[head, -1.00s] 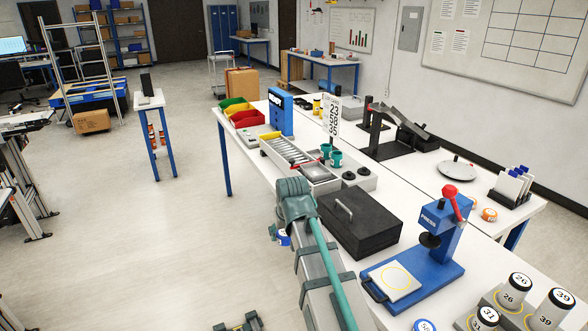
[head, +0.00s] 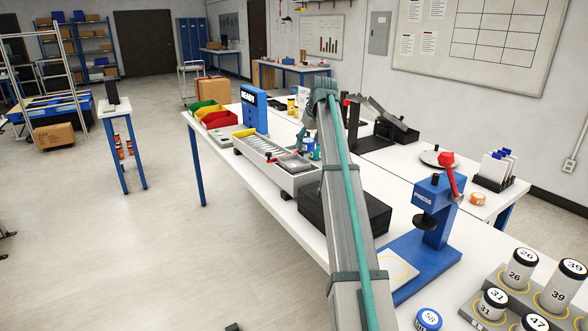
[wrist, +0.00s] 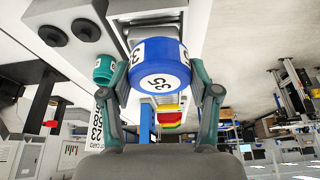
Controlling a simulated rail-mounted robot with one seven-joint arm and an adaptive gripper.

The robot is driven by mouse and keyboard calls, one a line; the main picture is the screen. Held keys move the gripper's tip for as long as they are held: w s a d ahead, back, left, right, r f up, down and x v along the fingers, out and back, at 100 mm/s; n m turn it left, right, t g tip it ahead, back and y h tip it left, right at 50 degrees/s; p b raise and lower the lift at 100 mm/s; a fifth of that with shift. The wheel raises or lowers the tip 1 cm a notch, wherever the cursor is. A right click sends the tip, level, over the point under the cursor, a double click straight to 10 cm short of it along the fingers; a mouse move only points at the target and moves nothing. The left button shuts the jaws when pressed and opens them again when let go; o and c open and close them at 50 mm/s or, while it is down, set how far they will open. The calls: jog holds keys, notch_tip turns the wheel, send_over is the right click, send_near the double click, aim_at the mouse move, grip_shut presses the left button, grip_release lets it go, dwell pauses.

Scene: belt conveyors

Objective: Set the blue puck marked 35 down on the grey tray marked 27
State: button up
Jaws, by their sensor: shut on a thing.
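The blue puck (wrist: 158,68) with white 35 labels is held between the teal fingers of my gripper (wrist: 157,82) in the wrist view. In the head view the puck (head: 308,147) shows small and partly hidden beside my arm, and my gripper (head: 312,150) is mostly hidden there. A grey tray-like plate (head: 294,164) lies at the near end of the roller conveyor. No 27 is legible on it, so I cannot tell whether it is the named tray. The puck appears above the conveyor area, its height unclear.
The roller conveyor (head: 262,149) runs beside red, green and yellow bins (head: 213,114) and a blue box (head: 254,108). A black case (head: 313,209) and a blue press (head: 432,215) stand nearer. A teal cup (wrist: 104,69) and black knobs (wrist: 53,36) lie close to the gripper.

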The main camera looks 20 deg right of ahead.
jog(key=p, duration=0.2)
send_near(292, 164)
jog(key=shift+w+a+f+p, duration=0.1)
jog(key=shift+w+f+p, duration=0.95)
jog(key=shift+f, duration=0.15)
jog(key=shift+f+p, duration=0.3)
jog(key=shift+f, duration=1.4)
jog(key=o, duration=1)
